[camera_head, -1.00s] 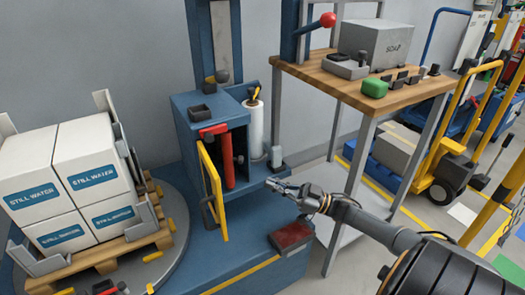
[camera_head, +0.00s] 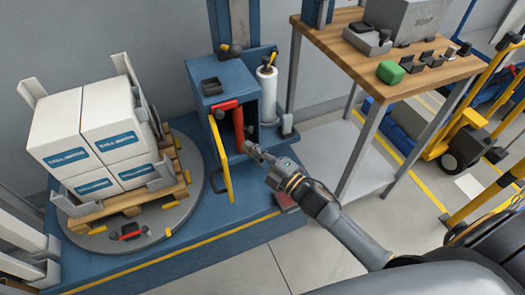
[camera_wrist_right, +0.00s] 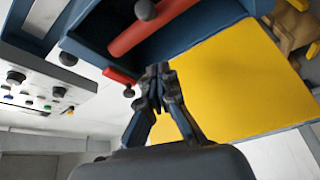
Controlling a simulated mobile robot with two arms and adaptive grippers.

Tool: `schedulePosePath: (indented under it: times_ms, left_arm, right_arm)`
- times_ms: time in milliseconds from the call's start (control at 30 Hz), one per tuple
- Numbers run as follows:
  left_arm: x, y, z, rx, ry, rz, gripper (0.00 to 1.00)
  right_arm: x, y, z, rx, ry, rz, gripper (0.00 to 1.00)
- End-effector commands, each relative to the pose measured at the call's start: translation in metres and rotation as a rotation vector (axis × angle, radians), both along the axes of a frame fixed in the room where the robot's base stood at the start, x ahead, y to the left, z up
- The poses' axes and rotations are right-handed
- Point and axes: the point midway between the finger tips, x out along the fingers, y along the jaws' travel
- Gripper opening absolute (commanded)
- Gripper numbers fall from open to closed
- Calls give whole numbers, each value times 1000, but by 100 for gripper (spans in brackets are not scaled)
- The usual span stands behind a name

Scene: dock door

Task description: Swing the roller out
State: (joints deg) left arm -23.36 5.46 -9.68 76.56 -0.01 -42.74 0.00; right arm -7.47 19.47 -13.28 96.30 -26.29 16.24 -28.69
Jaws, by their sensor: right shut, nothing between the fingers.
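The red roller (camera_head: 238,130) stands upright inside the open front of a blue cabinet (camera_head: 214,72), below a red bracket (camera_head: 224,105). A yellow door panel (camera_head: 219,158) stands open on the cabinet's left side. My right gripper (camera_head: 250,148) is shut and empty, just in front of the cabinet's opening, right of the door and close to the roller. In the right wrist view the fingertips (camera_wrist_right: 155,75) are together; the red roller (camera_wrist_right: 155,28) lies beyond them and the yellow panel (camera_wrist_right: 225,80) fills the right. No contact with the roller is visible. My left gripper is not in view.
A white film roll (camera_head: 266,95) stands right of the cabinet. A turntable (camera_head: 85,240) at left carries a pallet of water boxes (camera_head: 105,130). A wooden-topped workbench (camera_head: 325,50) is at right, its legs near my right arm. Floor in front is clear.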

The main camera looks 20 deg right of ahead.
Motion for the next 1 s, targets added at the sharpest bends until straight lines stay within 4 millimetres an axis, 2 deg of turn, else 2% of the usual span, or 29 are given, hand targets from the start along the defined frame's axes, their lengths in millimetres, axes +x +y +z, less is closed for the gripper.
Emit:
schedulePosePath:
  times_ms: [100, 267, 333, 500, 1000]
  left_arm:
    - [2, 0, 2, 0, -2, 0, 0]
    - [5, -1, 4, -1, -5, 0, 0]
    - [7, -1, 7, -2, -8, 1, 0]
    - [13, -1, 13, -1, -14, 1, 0]
    - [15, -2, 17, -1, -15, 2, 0]
  right_arm:
    - [26, 12, 4, 2, -4, 1, 0]
    - [52, 23, 5, -1, 0, 0, 0]
    - [51, 7, -1, -4, 2, -1, 0]
    - [53, -9, -6, 0, 1, 0, 0]
    - [53, -18, -8, 0, 1, 0, 0]
